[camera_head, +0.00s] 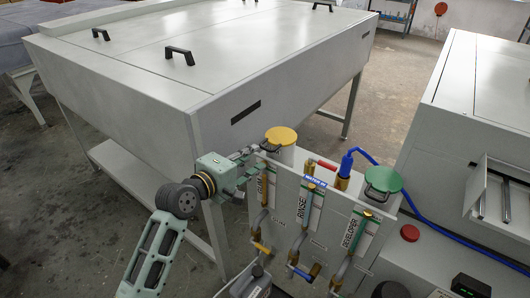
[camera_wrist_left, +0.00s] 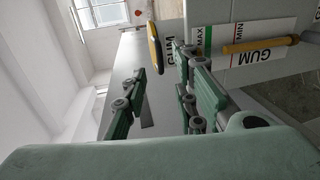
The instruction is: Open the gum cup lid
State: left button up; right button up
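The gum cup (camera_head: 287,156) is a pale cup at the left end of the upright panel. Its round yellow lid (camera_head: 282,135) lies over the top and looks closed. My left gripper (camera_head: 256,151) is at the left edge of the lid, at about its height. In the left wrist view the lid (camera_wrist_left: 154,47) shows edge-on just past the fingertips, roughly between the two fingers. The fingers are apart with nothing held. I cannot tell whether a finger touches the lid. My right gripper is not in view.
The panel (camera_head: 318,206) carries gum, rinse and developer gauges with brass pipes. A green lid (camera_head: 383,179) and a blue hose (camera_head: 348,163) are at its right. A large grey machine (camera_head: 180,75) stands close behind my left arm. A red button (camera_head: 410,233) is at the right.

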aim_at(264, 149)
pick_arm(q)
jog(key=shift+x, duration=1.1)
jog(key=x, duration=0.3)
jog(key=shift+w+d, duration=0.2)
jog(key=shift+w, duration=0.05)
jog(key=shift+w+d+f, duration=0.2)
jog(key=shift+w+d, duration=0.2)
jog(key=shift+w, duration=0.15)
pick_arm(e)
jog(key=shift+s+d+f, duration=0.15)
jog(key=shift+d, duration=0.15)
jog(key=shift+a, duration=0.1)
pick_arm(q)
jog(key=c, duration=0.3)
grip_shut()
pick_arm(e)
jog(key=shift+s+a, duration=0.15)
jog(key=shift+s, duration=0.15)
